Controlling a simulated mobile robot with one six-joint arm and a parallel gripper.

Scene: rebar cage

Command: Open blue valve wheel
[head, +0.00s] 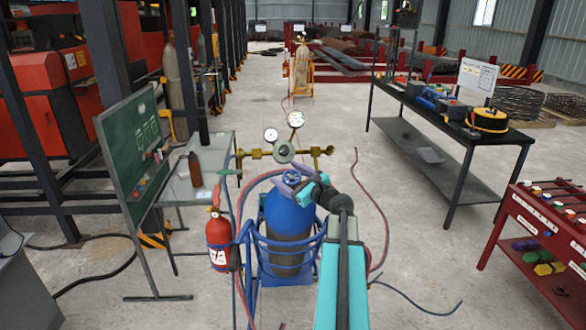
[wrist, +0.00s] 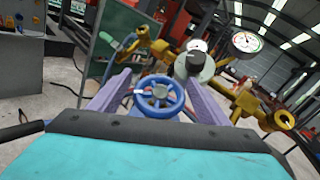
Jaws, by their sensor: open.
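The blue valve wheel (head: 293,176) sits on top of the blue gas cylinder (head: 288,215), below a brass regulator (head: 284,152) with two round gauges. In the wrist view the blue wheel (wrist: 159,96) shows in the middle, a spoked ring with a hub. My gripper (head: 293,188) is at the cylinder's top. In the wrist view its two purple fingers (wrist: 157,95) stand apart, one on each side of the wheel. The gripper is open. I cannot tell whether either finger touches the rim.
A red fire extinguisher (head: 219,240) hangs left of the cylinder, on its blue cart (head: 262,268). Hoses lie around it. A green board (head: 135,150) stands left, a black workbench (head: 440,120) right, a red table (head: 545,235) front right. Floor between is mostly clear.

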